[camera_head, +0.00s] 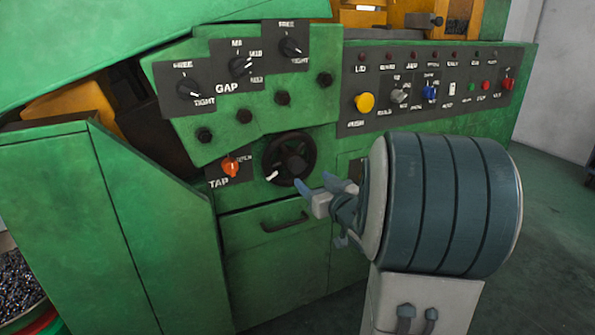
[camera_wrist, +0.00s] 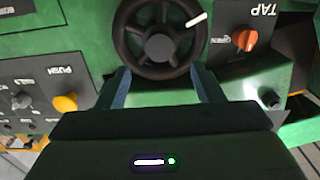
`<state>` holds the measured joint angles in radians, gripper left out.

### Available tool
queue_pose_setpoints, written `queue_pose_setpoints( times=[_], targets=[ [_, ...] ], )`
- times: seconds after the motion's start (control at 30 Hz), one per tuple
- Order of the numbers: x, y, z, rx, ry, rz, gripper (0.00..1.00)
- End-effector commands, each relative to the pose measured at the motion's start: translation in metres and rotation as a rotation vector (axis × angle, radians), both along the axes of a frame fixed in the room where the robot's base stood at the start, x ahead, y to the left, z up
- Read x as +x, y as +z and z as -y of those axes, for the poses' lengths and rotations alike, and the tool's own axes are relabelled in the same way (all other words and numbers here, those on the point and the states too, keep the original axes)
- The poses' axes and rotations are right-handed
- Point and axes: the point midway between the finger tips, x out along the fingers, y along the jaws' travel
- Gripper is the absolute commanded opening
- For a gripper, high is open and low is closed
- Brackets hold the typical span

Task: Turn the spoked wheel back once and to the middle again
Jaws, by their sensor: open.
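The black spoked wheel (camera_head: 291,158) sits on the front of the green machine, with a pale handle peg at its lower left. My gripper (camera_head: 321,186) is in front of the wheel and to its lower right in the head view. In the wrist view the wheel (camera_wrist: 160,38) fills the top middle, appearing turned over, with its pale peg at upper right. There the two blue fingers of my gripper (camera_wrist: 161,85) stand apart on either side of the wheel's near rim. Nothing is held. I cannot tell whether the fingers touch the rim.
An orange TAP knob (camera_head: 230,166) is left of the wheel. A yellow push button (camera_head: 364,103) and a panel of switches are to the right. Black GAP knobs (camera_head: 241,66) are above. A drawer handle (camera_head: 284,221) is below. Green floor (camera_head: 560,220) is open at right.

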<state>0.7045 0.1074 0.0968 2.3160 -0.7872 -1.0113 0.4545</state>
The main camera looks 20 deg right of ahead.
Motion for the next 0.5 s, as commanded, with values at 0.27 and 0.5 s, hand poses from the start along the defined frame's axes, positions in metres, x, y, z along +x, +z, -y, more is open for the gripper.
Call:
queue_pose_setpoints(
  times=[0.27,0.5],
  targets=[
    [0.060,-0.003,-0.002,0.000,0.001,0.000,0.61],
    [0.090,-0.001,-0.003,-0.001,0.000,0.000,0.61]
  ],
)
